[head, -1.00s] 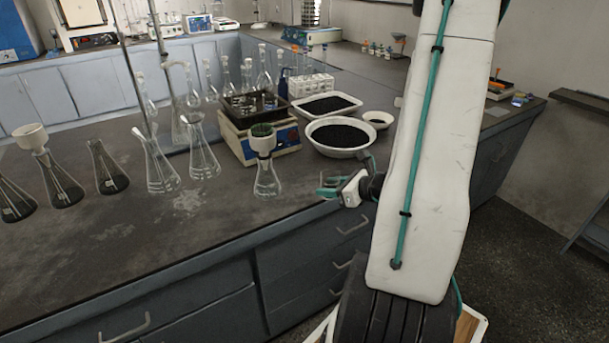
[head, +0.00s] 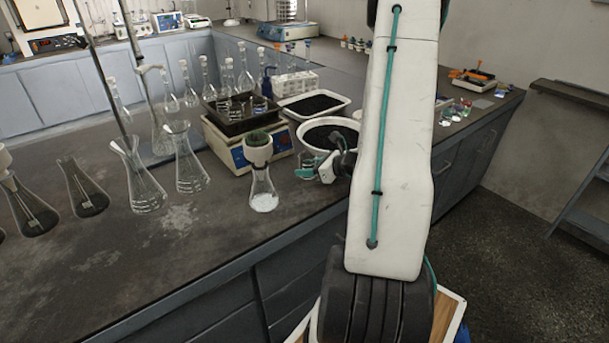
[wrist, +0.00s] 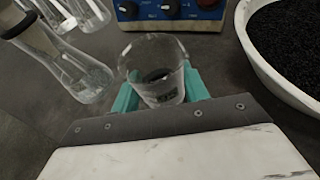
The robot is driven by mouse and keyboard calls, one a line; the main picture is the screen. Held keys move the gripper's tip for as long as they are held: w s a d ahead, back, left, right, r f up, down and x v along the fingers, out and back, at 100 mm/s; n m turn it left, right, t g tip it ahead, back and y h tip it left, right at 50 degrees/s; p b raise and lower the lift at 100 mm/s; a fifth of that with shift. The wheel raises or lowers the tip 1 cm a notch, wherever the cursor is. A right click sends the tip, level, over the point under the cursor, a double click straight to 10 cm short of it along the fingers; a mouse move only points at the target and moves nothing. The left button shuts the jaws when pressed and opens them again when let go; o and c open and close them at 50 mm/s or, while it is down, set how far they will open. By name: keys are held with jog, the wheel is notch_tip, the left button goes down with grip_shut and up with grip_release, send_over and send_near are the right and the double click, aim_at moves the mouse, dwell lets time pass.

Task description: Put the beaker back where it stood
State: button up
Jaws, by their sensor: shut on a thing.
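The beaker (wrist: 152,62) is a small clear glass with a dark mark on its wall. In the wrist view it sits upright between the teal fingers of my gripper (wrist: 160,92), which is shut on it. In the head view my gripper (head: 308,171) is over the front part of the counter, right of the funnel-topped flask and in front of the white bowl. The beaker is too small there to make out clearly. I cannot tell whether its base touches the counter.
A flask with a funnel (head: 263,190) stands close on the left. A white bowl of black grains (head: 306,148) is behind and right. Several flasks stand farther left. Bare dark counter (head: 205,232) lies front left.

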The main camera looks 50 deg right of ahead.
jog(key=shift+s+a+f, duration=0.1)
jog(key=shift+f, duration=1.45)
jog(key=shift+f, duration=0.1)
jog(key=o, duration=1)
jog(key=v, duration=1.2)
